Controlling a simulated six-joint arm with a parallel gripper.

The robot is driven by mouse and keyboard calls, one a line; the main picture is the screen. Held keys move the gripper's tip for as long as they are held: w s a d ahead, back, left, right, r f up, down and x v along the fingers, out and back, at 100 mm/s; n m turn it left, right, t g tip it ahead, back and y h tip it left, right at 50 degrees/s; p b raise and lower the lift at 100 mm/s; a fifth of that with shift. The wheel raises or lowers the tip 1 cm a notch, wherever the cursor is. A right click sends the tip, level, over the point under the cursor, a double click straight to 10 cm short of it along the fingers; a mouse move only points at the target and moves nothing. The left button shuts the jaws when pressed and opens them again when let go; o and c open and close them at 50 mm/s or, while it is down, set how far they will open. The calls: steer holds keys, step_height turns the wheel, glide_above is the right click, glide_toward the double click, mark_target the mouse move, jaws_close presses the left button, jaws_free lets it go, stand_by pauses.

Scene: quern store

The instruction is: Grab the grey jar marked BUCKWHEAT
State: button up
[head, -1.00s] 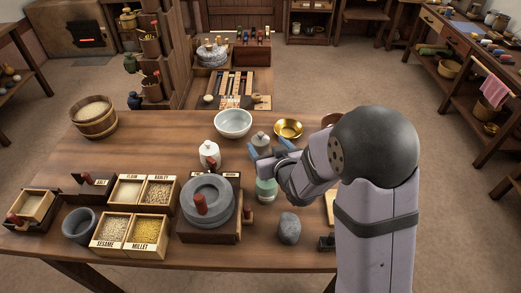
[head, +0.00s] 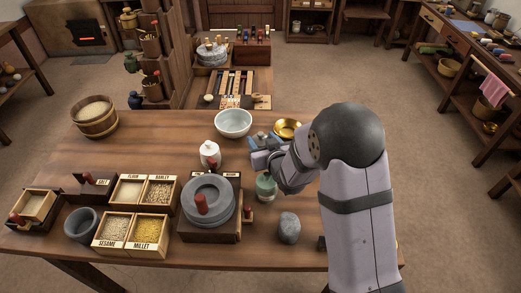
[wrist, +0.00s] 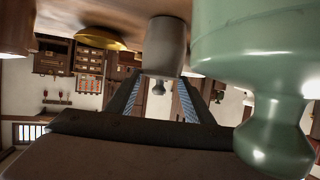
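The grey jar (wrist: 165,45) with a knobbed lid shows upside down in the wrist view, straight ahead between my fingertips. No BUCKWHEAT lettering can be read on it. My gripper (wrist: 160,84) is open, with a blue-padded finger to each side of the jar's lid end. I cannot tell whether the jar is between the fingers or just beyond them. In the head view my gripper (head: 260,148) is low over the table's middle and hides most or all of the grey jar.
A green jar (head: 266,188) stands close by my gripper and looms large in the wrist view (wrist: 250,45). A white lidded jar (head: 210,156), a pale bowl (head: 233,123) and a brass bowl (head: 287,128) stand near. A quern (head: 208,203) and a grey stone (head: 289,228) are nearer the front.

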jaws_close()
steer(key=shift+r, duration=0.2)
step_height(320, 180, up, 10)
stand_by(0.4)
